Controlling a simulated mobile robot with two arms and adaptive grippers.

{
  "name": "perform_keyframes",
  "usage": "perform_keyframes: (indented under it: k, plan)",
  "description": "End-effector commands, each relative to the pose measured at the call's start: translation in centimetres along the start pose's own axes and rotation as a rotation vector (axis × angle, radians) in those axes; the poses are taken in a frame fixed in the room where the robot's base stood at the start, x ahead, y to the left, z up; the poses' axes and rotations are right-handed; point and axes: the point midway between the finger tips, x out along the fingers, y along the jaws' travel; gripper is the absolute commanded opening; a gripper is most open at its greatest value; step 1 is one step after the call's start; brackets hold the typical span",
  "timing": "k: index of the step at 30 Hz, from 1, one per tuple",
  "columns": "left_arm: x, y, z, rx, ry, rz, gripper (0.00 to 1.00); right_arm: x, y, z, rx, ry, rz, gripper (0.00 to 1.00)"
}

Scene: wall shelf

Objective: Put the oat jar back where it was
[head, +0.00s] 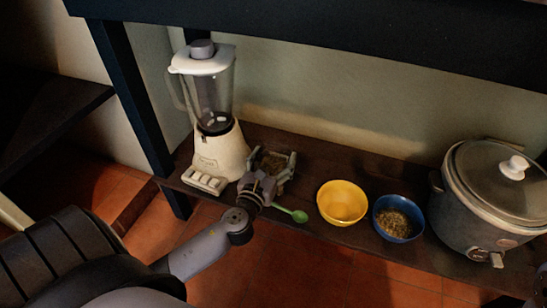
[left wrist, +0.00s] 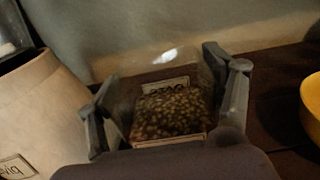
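The oat jar (head: 271,163) is a clear, squarish jar with brown oats inside. It stands on the dark shelf board (head: 326,168) just right of the blender. In the left wrist view the oat jar (left wrist: 172,112) shows a pale label, seen through the glass. My left gripper (head: 273,160) reaches in from the front, with one finger on each side of the jar. In the left wrist view the fingers (left wrist: 165,85) are spread, with narrow gaps seeming to show beside the oats. The jar's lower front is partly hidden by my gripper. My right gripper is not in view.
A white blender (head: 219,150) stands close left of the jar. A green spoon (head: 298,215), a yellow bowl (head: 342,203), a blue bowl (head: 398,218) of grainy food and a large lidded cooker (head: 487,210) line the right. An upper shelf (head: 340,38) hangs overhead.

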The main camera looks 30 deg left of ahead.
Motion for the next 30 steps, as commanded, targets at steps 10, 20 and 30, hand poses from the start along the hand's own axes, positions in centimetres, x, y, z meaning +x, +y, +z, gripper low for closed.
perform_keyframes:
  k: [10, 20, 30]
  plan:
    - [0.0, 0.0, 0.0, -0.001, 0.000, 0.000, 0.91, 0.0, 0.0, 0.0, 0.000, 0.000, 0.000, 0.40]
    - [-0.9, 0.0, 0.3, -0.001, 0.003, 0.000, 0.91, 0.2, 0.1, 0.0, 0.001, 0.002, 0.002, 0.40]
    - [-7.6, 0.0, 0.2, -0.001, 0.006, 0.000, 0.91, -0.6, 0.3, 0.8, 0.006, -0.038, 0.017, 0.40]
